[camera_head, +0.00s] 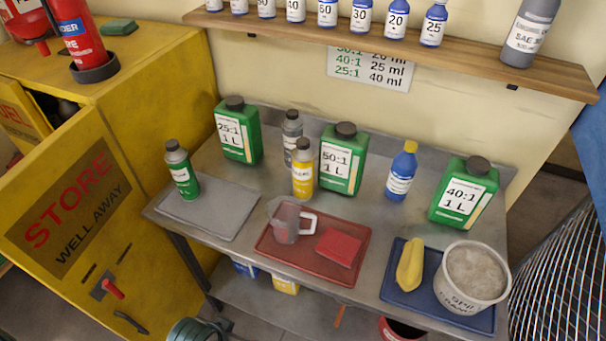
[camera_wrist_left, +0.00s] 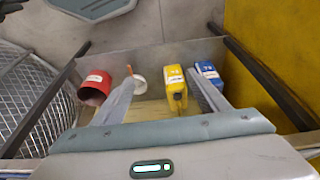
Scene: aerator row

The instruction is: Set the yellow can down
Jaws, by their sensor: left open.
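The yellow can (camera_wrist_left: 173,88) stands beside a blue can (camera_wrist_left: 207,73) in the left wrist view. In the head view the yellow can (camera_head: 286,285) shows on the lower shelf under the bench, partly hidden by the bench top, with the blue can (camera_head: 245,268) to its left. My left gripper (camera_wrist_left: 160,72) shows only in the left wrist view. Its fingers are apart, and the yellow can appears between them, closer to the right finger. I cannot tell how far the can is from the fingers, and I see no grip on it. My right gripper is in neither view.
The bench top carries green cans, bottles, a red tray (camera_head: 268,246) and a blue tray (camera_head: 400,296). A yellow cabinet (camera_head: 140,90) stands at the left, its door open.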

